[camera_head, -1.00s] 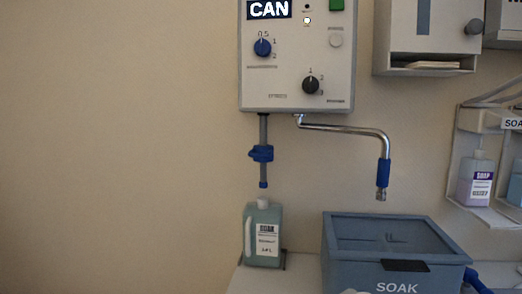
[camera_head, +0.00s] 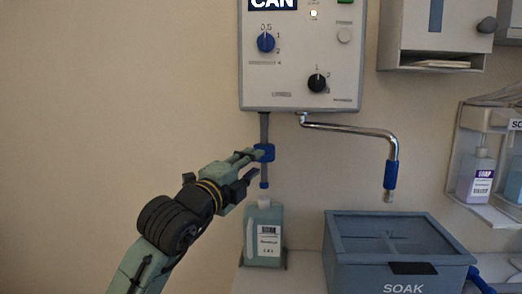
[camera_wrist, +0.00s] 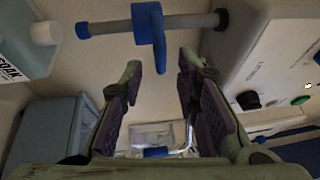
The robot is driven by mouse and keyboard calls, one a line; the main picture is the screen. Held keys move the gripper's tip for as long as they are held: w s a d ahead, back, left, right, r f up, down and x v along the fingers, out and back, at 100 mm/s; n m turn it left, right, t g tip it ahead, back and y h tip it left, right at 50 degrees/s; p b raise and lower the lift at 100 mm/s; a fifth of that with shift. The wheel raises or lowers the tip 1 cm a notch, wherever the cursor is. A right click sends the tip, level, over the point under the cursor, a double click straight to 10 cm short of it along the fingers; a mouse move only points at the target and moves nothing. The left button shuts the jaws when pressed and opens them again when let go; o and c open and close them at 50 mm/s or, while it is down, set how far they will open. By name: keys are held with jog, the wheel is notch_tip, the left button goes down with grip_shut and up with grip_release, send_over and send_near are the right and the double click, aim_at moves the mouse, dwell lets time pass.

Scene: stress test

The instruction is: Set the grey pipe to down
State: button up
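The grey pipe (camera_head: 264,128) hangs straight down from the underside of the wall box, with a blue collar and lever (camera_head: 265,152) midway and a blue end tip (camera_head: 264,184). In the wrist view the pipe (camera_wrist: 185,20) runs across the top, and its blue lever (camera_wrist: 159,50) sticks out towards me. My gripper (camera_head: 254,165) is at the blue lever, reaching up from the lower left. In the wrist view my gripper (camera_wrist: 160,62) is open, and the lever's end shows between its two fingertips. I cannot tell whether either finger touches it.
The wall box (camera_head: 300,75) with knobs is above. A chrome spout (camera_head: 350,129) with a blue sleeve hangs to the right. A green bottle (camera_head: 264,232) stands below the pipe, beside the blue-grey SOAK bin (camera_head: 345,262). The wall on the left is clear.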

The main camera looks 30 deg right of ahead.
aim_at(264, 136)
jog(key=p+x, duration=0.1)
jog(key=x, duration=0.4)
jog(key=shift+w+p, duration=0.1)
jog(key=shift+p, duration=0.2)
jog(key=shift+c, duration=0.5)
grip_shut()
